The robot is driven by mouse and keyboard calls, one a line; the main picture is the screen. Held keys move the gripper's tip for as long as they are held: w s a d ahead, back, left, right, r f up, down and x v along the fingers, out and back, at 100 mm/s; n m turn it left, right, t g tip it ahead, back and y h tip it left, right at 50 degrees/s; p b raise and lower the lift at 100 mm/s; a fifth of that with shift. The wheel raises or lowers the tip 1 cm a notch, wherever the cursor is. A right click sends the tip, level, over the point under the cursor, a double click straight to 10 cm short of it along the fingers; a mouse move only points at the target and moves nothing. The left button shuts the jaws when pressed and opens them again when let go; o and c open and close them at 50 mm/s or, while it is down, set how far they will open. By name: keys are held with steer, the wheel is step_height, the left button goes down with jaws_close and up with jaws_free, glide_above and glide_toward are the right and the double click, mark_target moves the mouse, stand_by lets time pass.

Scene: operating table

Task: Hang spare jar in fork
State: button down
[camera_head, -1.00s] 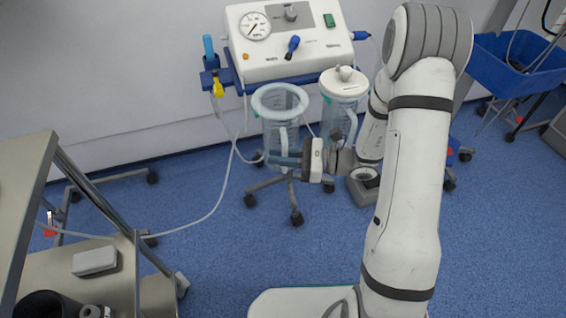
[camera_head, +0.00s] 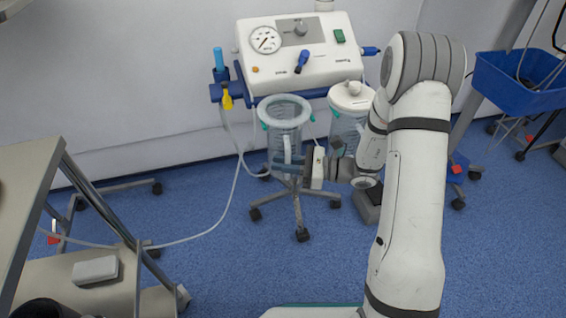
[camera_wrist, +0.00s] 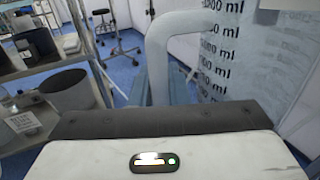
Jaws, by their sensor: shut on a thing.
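The spare jar (camera_head: 285,128) is a clear, open-topped jar with a pale rim, upright just below the suction unit's blue rail. My gripper (camera_head: 292,165) is shut on its handle. In the wrist view, the white handle (camera_wrist: 160,62) runs down behind the dark jaw pad, beside the jar's wall (camera_wrist: 235,65) with its ml scale. Small teal parts (camera_head: 263,124) show at the jar's sides under the rim. The fork is not clearly visible behind the jar, and I cannot tell whether the jar touches it.
A lidded jar (camera_head: 350,105) hangs close on the right, partly behind my arm. The white suction unit (camera_head: 300,48) is above, on a wheeled stand (camera_head: 298,212). A tube loops left to a steel cart (camera_head: 95,270). A blue bin (camera_head: 518,82) stands right.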

steer(key=c, duration=1.3)
jaws_free()
steer(key=d, duration=0.2)
steer(key=d+p, duration=0.1)
steer(key=d, duration=0.2)
steer(key=s+d+p, duration=0.1)
steer(key=d, duration=0.1)
steer(key=shift+d, duration=0.4)
